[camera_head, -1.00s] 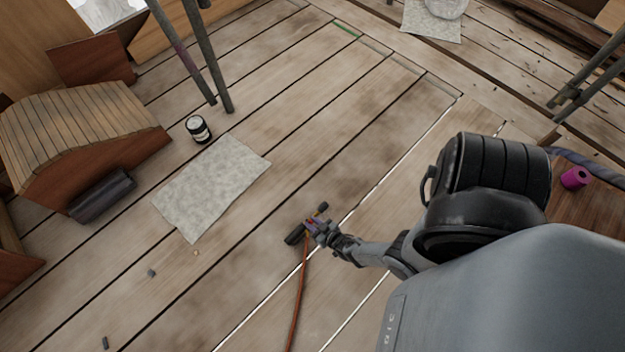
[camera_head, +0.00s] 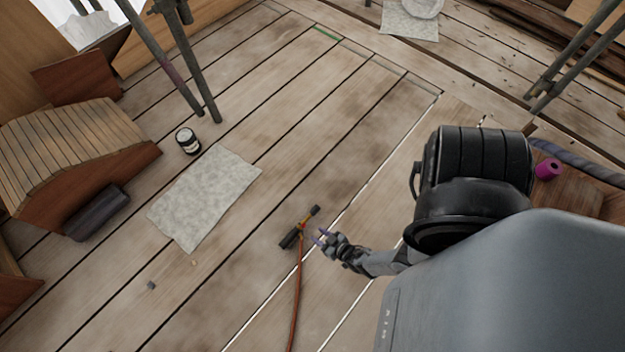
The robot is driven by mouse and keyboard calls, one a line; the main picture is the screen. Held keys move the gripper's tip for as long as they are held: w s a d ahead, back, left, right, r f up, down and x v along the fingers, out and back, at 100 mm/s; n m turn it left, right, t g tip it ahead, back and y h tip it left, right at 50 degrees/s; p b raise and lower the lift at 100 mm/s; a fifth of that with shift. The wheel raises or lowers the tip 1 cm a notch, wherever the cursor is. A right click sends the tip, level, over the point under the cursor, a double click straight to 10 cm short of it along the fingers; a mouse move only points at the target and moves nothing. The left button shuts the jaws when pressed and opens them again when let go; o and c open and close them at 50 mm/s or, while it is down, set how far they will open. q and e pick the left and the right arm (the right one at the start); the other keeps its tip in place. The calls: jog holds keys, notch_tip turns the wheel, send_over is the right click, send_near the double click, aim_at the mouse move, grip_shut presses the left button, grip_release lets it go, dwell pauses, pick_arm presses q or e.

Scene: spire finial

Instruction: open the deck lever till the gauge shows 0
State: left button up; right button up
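No gauge reading can be made out at this size. My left gripper is not in view.
A grey-white sheet (camera_head: 205,197) lies flat left of the fitting, with a dark labelled can (camera_head: 188,141) beyond it. A curved slatted wooden piece (camera_head: 75,150) stands at the left. Scaffold poles (camera_head: 185,60) rise at the upper left. A magenta roll (camera_head: 548,169) is at the right.

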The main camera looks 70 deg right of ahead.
jog(key=shift+p+v, duration=0.4)
jog(key=shift+v, duration=0.95)
